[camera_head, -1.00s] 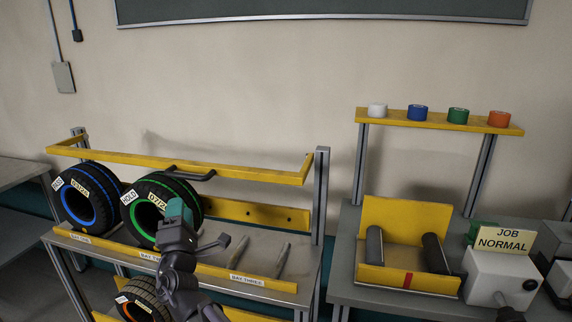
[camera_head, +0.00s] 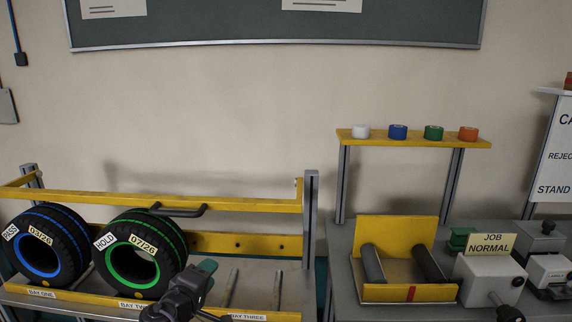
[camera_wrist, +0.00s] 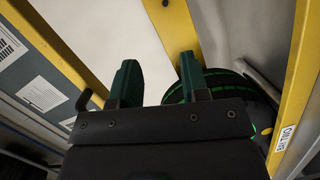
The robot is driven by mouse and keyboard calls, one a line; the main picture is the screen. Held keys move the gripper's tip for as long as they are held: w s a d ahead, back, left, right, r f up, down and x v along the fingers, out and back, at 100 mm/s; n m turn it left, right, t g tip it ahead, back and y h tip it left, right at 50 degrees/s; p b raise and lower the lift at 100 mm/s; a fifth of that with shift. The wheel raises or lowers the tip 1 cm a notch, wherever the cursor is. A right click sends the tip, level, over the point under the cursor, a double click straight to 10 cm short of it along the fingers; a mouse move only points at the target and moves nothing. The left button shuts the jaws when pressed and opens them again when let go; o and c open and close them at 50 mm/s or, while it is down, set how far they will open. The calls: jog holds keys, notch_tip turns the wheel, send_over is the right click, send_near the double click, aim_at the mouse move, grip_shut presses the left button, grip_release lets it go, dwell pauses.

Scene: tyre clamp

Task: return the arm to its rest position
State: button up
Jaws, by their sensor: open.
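My gripper (camera_wrist: 160,82) is open and empty in the wrist view, its two green fingers apart with bare wall between them. In the head view my gripper (camera_head: 205,268) is low in the picture, in front of the rack and just right of the green-striped tyre (camera_head: 142,262). That tyre carries HOLD and 07/26 labels and stands in bay two; it also shows behind the right finger in the wrist view (camera_wrist: 262,98). The blue-striped tyre (camera_head: 48,248), labelled PASS and 03/26, stands in bay one. Bay three shows no tyre. The rest of my arm is mostly hidden.
A yellow bar (camera_head: 235,203) runs across the rack with a dark handle (camera_head: 178,210). At right are a yellow cradle with dark rollers (camera_head: 428,264), a JOB NORMAL sign (camera_head: 487,244) and a shelf (camera_head: 415,141) of coloured tape rolls.

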jog(key=s+d+f+m+g+p, duration=0.3)
jog(key=d+g, duration=0.3)
jog(key=d, duration=0.4)
jog(key=s+d+f+m+g+p, duration=0.3)
jog(key=d+g, duration=0.3)
jog(key=d, duration=0.4)
jog(key=s+d+r+m+g+y+p, duration=0.1)
jog(key=d+m, duration=0.1)
jog(key=d, duration=0.3)
jog(key=s+d+r+m+g+y+p, duration=0.1)
jog(key=s+d+m+y+p, duration=0.1)
jog(key=d, duration=0.3)
jog(key=s+d+r+m+g+y+p, duration=0.1)
jog(key=d+m+p, duration=0.1)
jog(key=d, duration=0.3)
jog(key=shift+s+d+g+y, duration=0.3)
jog(key=shift+s+g, duration=0.05)
jog(key=shift+g, duration=0.05)
